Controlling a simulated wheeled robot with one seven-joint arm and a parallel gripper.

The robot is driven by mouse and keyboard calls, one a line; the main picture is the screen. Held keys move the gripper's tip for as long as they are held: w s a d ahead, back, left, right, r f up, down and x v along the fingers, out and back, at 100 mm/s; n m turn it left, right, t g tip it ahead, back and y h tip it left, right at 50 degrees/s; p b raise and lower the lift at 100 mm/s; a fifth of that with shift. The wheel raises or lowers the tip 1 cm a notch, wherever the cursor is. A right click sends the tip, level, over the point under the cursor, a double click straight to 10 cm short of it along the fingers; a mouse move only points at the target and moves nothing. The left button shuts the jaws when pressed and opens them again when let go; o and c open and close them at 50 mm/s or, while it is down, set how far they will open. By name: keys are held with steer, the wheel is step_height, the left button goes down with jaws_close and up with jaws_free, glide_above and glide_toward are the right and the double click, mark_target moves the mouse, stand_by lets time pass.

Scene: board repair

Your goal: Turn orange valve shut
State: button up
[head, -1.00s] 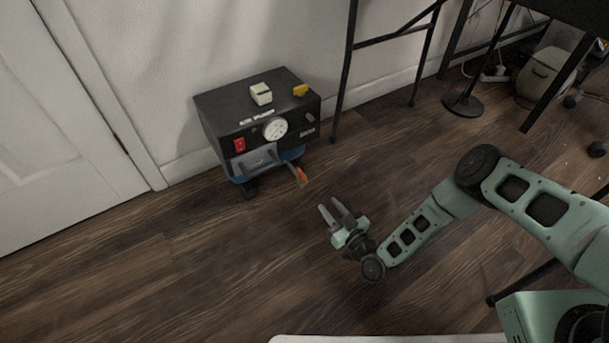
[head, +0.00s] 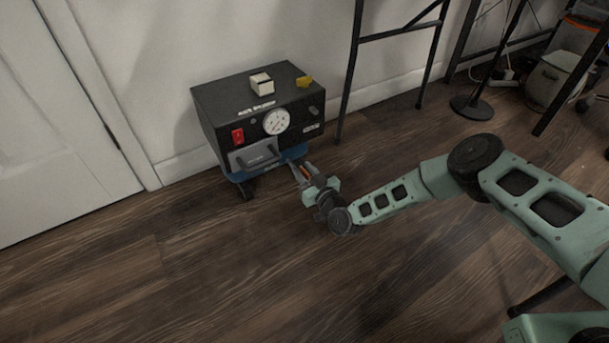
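The orange valve (head: 304,172) is a small handle low at the front right of the black air pump (head: 222,118). Only a sliver of its orange shows between the fingers of my gripper (head: 301,171). The two fingers are spread and lie on either side of the valve handle. I cannot tell whether they touch it. The palm and the wrist hide part of the handle.
The floor in front is clear.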

steer(key=shift+c, duration=0.3)
jaws_close()
